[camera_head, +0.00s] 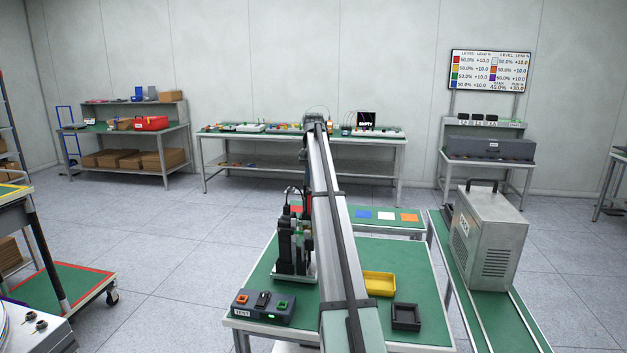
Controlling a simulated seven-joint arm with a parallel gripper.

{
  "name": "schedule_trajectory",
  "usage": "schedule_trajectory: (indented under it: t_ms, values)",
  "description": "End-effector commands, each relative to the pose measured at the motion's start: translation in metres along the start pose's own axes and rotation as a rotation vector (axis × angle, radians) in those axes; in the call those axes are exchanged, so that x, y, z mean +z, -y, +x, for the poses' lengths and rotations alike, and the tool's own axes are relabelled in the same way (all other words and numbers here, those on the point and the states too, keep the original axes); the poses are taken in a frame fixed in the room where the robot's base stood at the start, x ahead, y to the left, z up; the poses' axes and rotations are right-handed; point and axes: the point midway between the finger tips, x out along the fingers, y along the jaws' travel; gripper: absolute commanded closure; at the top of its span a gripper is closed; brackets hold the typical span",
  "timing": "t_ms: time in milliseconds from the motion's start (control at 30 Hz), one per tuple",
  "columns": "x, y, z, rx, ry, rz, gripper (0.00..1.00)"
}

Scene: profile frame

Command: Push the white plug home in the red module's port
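A dark upright fixture (284,250) with several tall black parts and thin cables stands on a light base plate (296,278) on the green-topped table (385,260) in front of me. My arm crosses the view and covers the fixture's right side. Dark parts beside the arm there may belong to my wrist or gripper, but I cannot make out fingertips. I cannot pick out the white plug, the red module or its port. Small pale and green spots near the fixture are too small to identify.
A grey control box (263,307) with orange and green buttons sits at the table's front left. A yellow tray (379,284) and a black tray (406,317) are right of my arm. A large grey case (489,240) stands farther right. Blue, white and orange squares lie behind.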

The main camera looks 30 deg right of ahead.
Motion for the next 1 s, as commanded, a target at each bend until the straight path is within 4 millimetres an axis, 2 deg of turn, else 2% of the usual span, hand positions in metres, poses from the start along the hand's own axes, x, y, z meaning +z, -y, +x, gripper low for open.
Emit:
schedule_trajectory:
  t_ms: [133, 167, 433, 767, 1000]
  values:
    - [0.0, 0.0, 0.001, 0.0, 0.001, 0.0, 1.0]
    - [0.0, 0.0, 0.001, 0.0, 0.001, 0.0, 0.72]
    - [0.0, 0.0, 0.001, 0.0, 0.001, 0.0, 0.46]
    - [0.0, 0.0, -0.001, 0.0, 0.001, 0.0, 0.45]
    - [-0.001, 0.0, -0.02, 0.0, -0.001, 0.0, 0.45]
